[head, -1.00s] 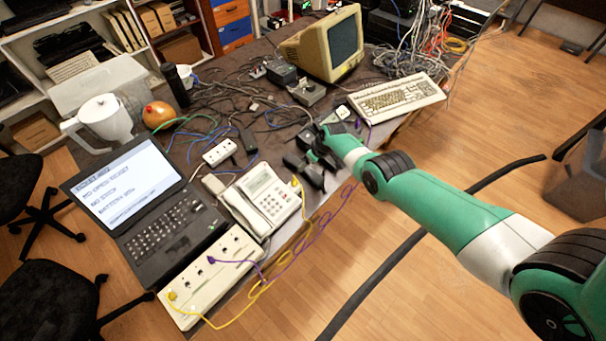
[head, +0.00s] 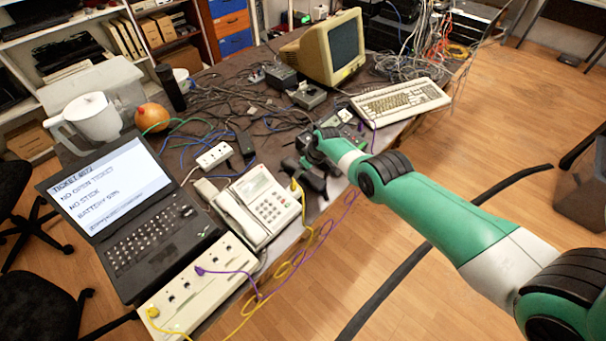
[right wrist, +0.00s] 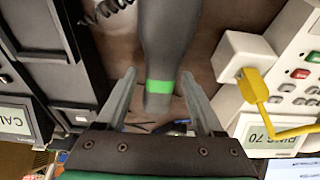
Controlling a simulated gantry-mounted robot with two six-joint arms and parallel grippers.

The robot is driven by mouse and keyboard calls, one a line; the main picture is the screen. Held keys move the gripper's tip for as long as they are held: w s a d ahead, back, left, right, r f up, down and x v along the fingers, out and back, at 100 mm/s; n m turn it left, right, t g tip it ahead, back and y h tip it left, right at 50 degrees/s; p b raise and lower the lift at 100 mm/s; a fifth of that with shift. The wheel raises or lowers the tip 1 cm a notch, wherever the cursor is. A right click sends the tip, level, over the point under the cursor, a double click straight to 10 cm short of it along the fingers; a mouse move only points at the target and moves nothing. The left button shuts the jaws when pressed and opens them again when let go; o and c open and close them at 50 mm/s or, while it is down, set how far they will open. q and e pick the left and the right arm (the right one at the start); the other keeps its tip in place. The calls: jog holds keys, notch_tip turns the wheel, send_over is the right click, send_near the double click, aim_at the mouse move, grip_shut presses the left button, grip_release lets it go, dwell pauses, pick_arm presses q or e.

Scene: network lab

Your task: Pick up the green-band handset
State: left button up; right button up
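The dark grey handset with a green band (right wrist: 160,87) shows in the right wrist view, its wider part running up to the top edge. My right gripper (right wrist: 158,78) is open, with one finger on each side of the handset near the band and a visible gap on both sides. In the head view my right gripper (head: 310,168) is low over the table, just right of the white desk phone (head: 262,205); the handset is hard to make out there among dark shapes. My left gripper is not in view.
The white phone, with a yellow-plugged cable (right wrist: 252,88), stands close to one finger. A dark device with a display (right wrist: 15,122) is on the other side.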

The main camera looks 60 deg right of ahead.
grip_shut()
dwell(0.3)
jog(key=shift+r+p, duration=0.6)
jog(key=shift+p, duration=0.05)
notch_tip(320, 180, up, 3)
jog(key=p, duration=0.2)
jog(key=shift+f+p, duration=0.1)
jog(key=shift+p, duration=0.25)
jog(key=s+a+r+p, duration=0.6)
jog(key=s+r+p, duration=0.3)
jog(key=p, duration=1.4)
jog(key=s, duration=0.3)
jog(key=shift+s+a, duration=0.2)
jog(key=shift+s, duration=0.05)
